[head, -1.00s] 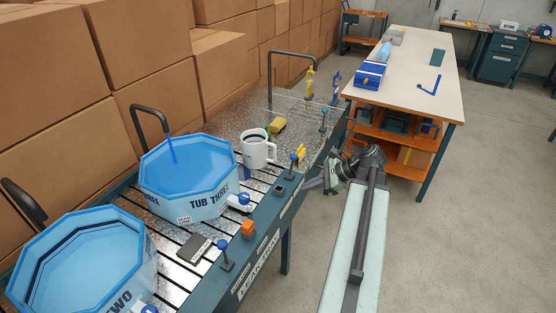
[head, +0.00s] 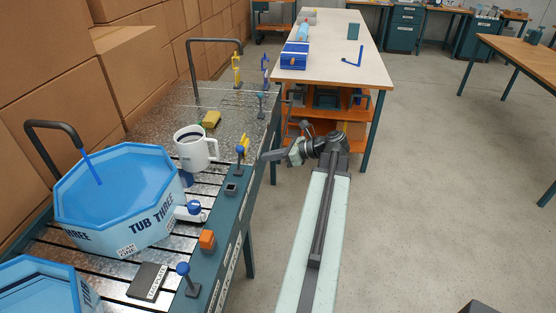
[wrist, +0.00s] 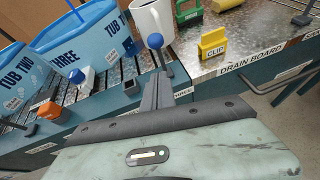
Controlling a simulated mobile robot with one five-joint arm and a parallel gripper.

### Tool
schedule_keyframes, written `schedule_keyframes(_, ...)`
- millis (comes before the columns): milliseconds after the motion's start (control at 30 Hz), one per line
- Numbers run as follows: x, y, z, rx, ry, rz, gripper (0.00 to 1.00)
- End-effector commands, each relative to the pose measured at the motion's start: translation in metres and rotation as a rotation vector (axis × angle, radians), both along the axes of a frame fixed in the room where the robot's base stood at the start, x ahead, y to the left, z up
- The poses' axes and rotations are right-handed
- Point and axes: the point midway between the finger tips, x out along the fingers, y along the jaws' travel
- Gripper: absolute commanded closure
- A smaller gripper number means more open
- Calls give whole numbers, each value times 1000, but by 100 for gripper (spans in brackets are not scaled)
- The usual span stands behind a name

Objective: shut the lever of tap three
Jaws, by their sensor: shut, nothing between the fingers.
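Tub three (head: 115,205) is a light blue octagonal tub of blue water on the slotted bench, also in the wrist view (wrist: 85,50). Its white tap with a blue knob (head: 194,209) juts from its right side, and shows in the wrist view (wrist: 84,77). A blue-balled lever (head: 240,152) stands upright at the bench's front edge, and shows in the wrist view (wrist: 155,41) above a label ending in "THREE". Which tap it works is not clear. My gripper (head: 266,156) is shut and empty, just right of this lever.
A white mug (head: 192,150) stands beside the lever, with a yellow clip (wrist: 211,42) on the other side. An orange block (head: 207,240) and another blue-balled lever (head: 183,270) line the front edge. The floor (head: 420,200) to the right is clear.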

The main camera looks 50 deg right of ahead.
Motion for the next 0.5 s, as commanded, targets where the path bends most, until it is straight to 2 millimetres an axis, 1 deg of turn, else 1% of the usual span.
schedule_keyframes(33,9,3,-10,0,0,0,100)
schedule_keyframes(133,26,8,-17,0,0,-1,100)
schedule_keyframes(167,31,9,-7,0,0,-1,100)
schedule_keyframes(200,37,10,-3,0,0,-1,100)
schedule_keyframes(333,51,14,2,0,0,-4,100)
schedule_keyframes(500,57,15,3,0,1,-6,100)
